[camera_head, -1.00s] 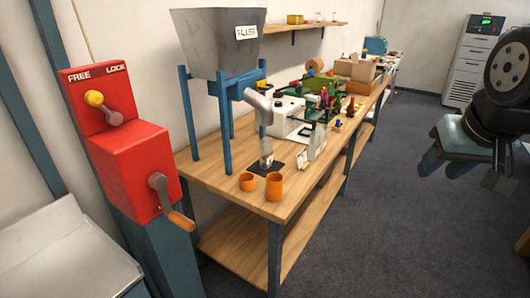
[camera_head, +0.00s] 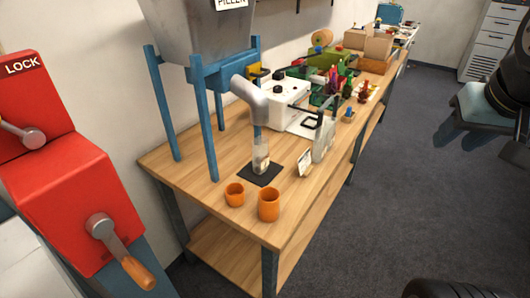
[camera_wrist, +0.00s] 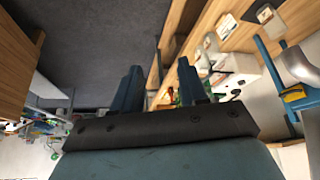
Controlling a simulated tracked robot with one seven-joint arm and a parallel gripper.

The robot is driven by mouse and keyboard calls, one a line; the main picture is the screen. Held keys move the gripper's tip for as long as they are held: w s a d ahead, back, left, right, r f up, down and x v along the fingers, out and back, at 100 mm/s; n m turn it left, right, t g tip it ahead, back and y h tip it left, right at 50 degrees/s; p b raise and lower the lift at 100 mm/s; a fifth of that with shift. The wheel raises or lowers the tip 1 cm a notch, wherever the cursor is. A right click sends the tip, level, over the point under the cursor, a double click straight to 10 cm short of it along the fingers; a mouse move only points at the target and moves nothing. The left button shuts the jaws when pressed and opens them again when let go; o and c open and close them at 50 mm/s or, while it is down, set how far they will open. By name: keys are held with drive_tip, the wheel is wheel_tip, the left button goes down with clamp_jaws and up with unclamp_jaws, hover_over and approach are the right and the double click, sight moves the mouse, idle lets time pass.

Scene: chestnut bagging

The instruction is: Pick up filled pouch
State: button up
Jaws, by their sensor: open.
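A clear pouch (camera_head: 260,157) with pale contents stands upright on a black pad (camera_head: 259,174), under the spout (camera_head: 250,97) of the grey filler hopper (camera_head: 195,35) on the wooden bench. How full it is cannot be told. My gripper (camera_head: 468,138) shows at the right of the head view, over the floor and well apart from the bench. In the wrist view its two blue fingers (camera_wrist: 160,90) are spread with nothing between them.
Two orange cups (camera_head: 235,194) (camera_head: 269,205) stand in front of the pad. A small card (camera_head: 304,163), a clear stand (camera_head: 325,138) and a white machine (camera_head: 284,100) are close on the right. A red box with a crank (camera_head: 80,215) is at the left. The floor (camera_head: 400,200) right of the bench is clear.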

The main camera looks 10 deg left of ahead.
drive_tip(key=shift+o, duration=0.2)
drive_tip(key=shift+o, duration=0.9)
drive_tip(key=shift+w, duration=0.15)
drive_tip(key=o, duration=0.7)
drive_tip(key=w+f, duration=0.1)
drive_tip(key=w, duration=0.2)
drive_tip(key=w+f+n+t+h, duration=0.1)
drive_tip(key=w, duration=0.2)
drive_tip(key=w+a+f+n, duration=0.1)
drive_tip(key=w, duration=0.3)
drive_tip(key=shift+f, duration=0.2)
drive_tip(key=shift+c, duration=0.2)
drive_tip(key=w+a+f+n+t, duration=0.2)
drive_tip(key=w+a+f+n, duration=0.15)
drive_tip(key=w, duration=0.35)
drive_tip(key=n+g+y, duration=0.3)
drive_tip(key=n+y, duration=0.4)
drive_tip(key=y, duration=0.6)
approach(261, 141)
drive_tip(key=shift+x, duration=5.3)
